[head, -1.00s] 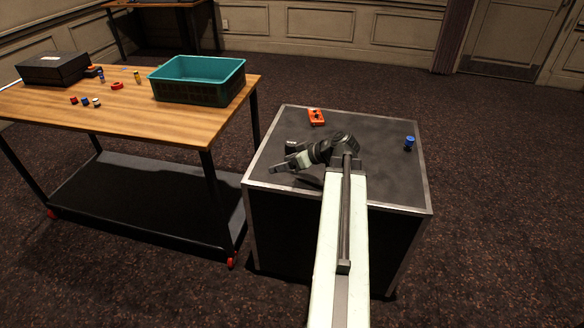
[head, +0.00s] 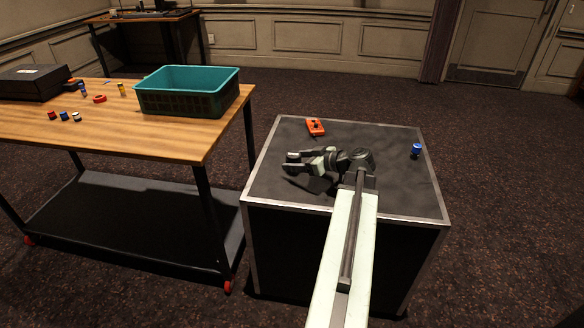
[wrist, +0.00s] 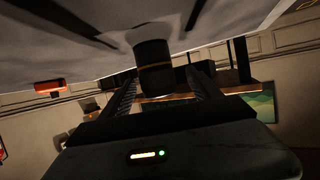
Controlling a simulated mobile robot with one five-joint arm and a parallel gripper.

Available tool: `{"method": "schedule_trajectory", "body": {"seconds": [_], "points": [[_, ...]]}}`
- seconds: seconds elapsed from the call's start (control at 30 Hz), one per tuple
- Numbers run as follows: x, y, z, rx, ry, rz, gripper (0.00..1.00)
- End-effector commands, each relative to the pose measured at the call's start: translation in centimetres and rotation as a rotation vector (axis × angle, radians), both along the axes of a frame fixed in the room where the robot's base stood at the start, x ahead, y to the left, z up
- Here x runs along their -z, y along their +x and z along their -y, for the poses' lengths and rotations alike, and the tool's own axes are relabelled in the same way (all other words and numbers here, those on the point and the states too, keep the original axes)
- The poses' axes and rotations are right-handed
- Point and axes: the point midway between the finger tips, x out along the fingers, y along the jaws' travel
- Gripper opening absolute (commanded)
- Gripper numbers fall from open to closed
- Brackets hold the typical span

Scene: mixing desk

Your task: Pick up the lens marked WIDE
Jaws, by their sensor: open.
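A short black cylinder, which looks like a lens (head: 291,157), stands near the left edge of the dark-topped case. Its marking cannot be read in either view. In the wrist view the lens (wrist: 152,62) shows a thin orange band and sits between the two fingers. My gripper (head: 299,162) is open and low over the case top, with its fingers pointing left around the lens. The wrist view also shows my gripper (wrist: 159,78), with a finger on each side of the lens. Whether either finger touches it cannot be told.
An orange box (head: 315,127) lies at the back of the case (head: 400,190), and a blue object (head: 416,151) stands near its right edge. A wooden table (head: 180,135) at the left holds a teal crate (head: 188,92), a black case (head: 30,83) and several small coloured items.

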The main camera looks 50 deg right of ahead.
Motion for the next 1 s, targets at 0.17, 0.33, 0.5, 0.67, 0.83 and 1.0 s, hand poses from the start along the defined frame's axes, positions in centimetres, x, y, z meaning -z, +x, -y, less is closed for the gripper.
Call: {"method": "schedule_trajectory", "body": {"seconds": [0.17,0.33,0.5,0.67,0.83,1.0], "points": [[0.6,0.3,0.4,0.008,0.000,0.000,0.72],[2.1,2.7,0.3,0.009,0.001,0.000,0.72],[2.4,4.2,0.2,0.012,0.000,0.000,0.72],[2.3,4.2,0.2,0.013,0.000,-0.001,0.69],[2.3,4.1,0.2,0.013,0.001,-0.001,0.22],[2.3,4.1,0.2,0.013,0.001,0.000,0.00]]}}
